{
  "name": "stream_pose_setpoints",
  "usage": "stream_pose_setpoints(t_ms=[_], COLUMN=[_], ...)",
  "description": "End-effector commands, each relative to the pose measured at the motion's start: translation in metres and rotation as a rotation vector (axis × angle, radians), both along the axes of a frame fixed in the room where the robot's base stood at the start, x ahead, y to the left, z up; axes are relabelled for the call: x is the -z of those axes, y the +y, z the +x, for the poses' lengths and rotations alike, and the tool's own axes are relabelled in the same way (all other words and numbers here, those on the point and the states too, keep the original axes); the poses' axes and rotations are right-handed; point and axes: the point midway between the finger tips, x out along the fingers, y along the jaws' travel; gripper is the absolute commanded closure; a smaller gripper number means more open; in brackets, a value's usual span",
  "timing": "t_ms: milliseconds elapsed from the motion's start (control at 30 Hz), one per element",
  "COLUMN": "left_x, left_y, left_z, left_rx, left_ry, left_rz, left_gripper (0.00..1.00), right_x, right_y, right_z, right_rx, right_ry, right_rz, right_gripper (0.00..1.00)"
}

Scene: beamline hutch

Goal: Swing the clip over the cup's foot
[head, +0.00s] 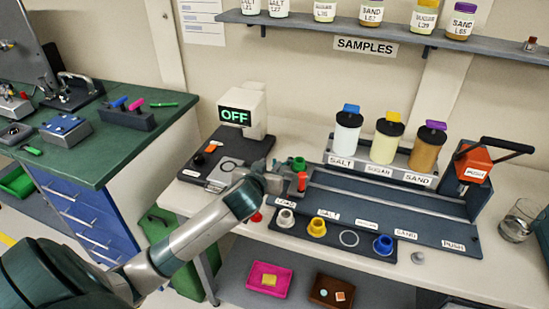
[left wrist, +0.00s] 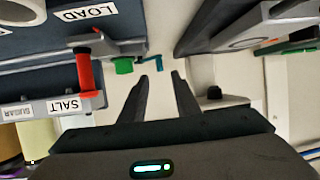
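My left gripper (head: 272,172) is over the bench between the OFF device and the long grey rail. In the left wrist view its two fingers (left wrist: 158,78) are apart with nothing between them. A green piece (head: 298,164), cup or knob, is just beyond it; it also shows in the wrist view (left wrist: 123,65), left of the fingertips. A red upright piece (head: 302,181) stands close by. A small orange and black piece (head: 212,147) lies on the OFF device's base. I cannot tell which piece is the clip or which cup is meant. My right gripper is not in view.
The OFF device (head: 240,112) stands behind my gripper. A dark tray (head: 335,251) in front holds grey (head: 285,217), yellow (head: 317,227) and blue (head: 383,245) cups. Jars stand behind the rail (head: 390,206). A glass (head: 518,222) is at right.

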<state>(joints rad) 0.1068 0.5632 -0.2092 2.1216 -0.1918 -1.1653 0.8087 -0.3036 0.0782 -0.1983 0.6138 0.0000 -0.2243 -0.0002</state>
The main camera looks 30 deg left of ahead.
Motion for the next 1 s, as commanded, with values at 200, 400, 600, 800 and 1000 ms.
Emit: stream_pose_setpoints(t_ms=[200, 400, 600, 800, 1000], left_x=[0.012, 0.022, 0.026, 0.027, 0.027], left_y=[0.012, 0.018, 0.021, 0.022, 0.022], left_z=[0.031, 0.051, 0.060, 0.061, 0.061], left_rx=[-0.001, -0.001, -0.001, -0.001, 0.000], left_ry=[0.001, 0.001, 0.000, 0.000, 0.000], left_rz=[0.001, 0.000, -0.001, -0.001, -0.001], left_gripper=[0.71, 0.71, 0.71, 0.71, 0.90], right_x=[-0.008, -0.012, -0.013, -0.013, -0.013], right_y=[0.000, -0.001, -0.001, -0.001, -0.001], right_z=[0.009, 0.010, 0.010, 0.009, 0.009], right_rx=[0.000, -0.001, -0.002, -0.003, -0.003], right_ry=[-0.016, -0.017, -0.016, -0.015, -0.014], right_rz=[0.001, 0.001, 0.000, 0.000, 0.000], right_gripper=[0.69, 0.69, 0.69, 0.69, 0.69])
